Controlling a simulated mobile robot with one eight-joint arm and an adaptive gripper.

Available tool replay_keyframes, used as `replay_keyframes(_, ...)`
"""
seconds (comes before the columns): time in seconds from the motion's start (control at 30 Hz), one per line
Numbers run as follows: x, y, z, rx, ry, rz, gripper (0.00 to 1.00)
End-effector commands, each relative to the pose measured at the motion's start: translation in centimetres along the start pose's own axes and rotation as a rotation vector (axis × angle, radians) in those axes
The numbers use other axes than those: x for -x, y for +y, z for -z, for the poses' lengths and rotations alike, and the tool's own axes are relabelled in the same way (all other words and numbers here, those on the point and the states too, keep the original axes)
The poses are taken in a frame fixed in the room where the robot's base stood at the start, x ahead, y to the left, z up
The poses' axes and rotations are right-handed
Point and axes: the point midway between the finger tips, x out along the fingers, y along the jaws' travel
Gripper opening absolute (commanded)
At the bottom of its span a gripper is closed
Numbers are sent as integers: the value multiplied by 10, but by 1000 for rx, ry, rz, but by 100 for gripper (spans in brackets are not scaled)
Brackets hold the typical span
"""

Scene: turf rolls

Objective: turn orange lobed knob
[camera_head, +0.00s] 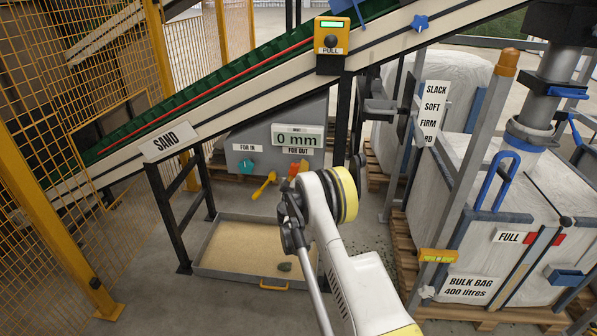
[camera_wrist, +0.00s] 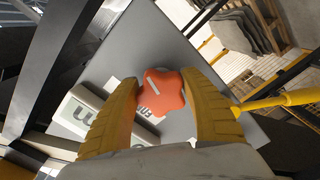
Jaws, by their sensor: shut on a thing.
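The orange lobed knob (camera_wrist: 160,92) shows in the wrist view on the grey panel (camera_wrist: 135,50), with a pale line across its face. The two yellow fingers of my gripper (camera_wrist: 163,108) stand on either side of it and are shut on it. The grey box (camera_head: 240,135) there carries a display reading "0 mm" (camera_head: 297,140) and signs, one reading "FOR IN" (camera_head: 247,147).
A sand tray (camera_head: 220,270) lies below. The sloping green conveyor (camera_head: 200,105) passes above. A bulk bag stand (camera_head: 480,230) is at the right.

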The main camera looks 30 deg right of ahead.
Motion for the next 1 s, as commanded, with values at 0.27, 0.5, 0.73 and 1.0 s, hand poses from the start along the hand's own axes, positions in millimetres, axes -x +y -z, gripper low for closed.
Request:
replay_keyframes(0.27, 0, -1, 0, -131, 0, 0, 22)
replay_keyframes(0.5, 0, -1, 0, -177, 0, 0, 22)
replay_keyframes(0.73, 0, -1, 0, -182, 1, 0, 22)
replay_keyframes(1.0, 0, -1, 0, -181, 1, 0, 76)
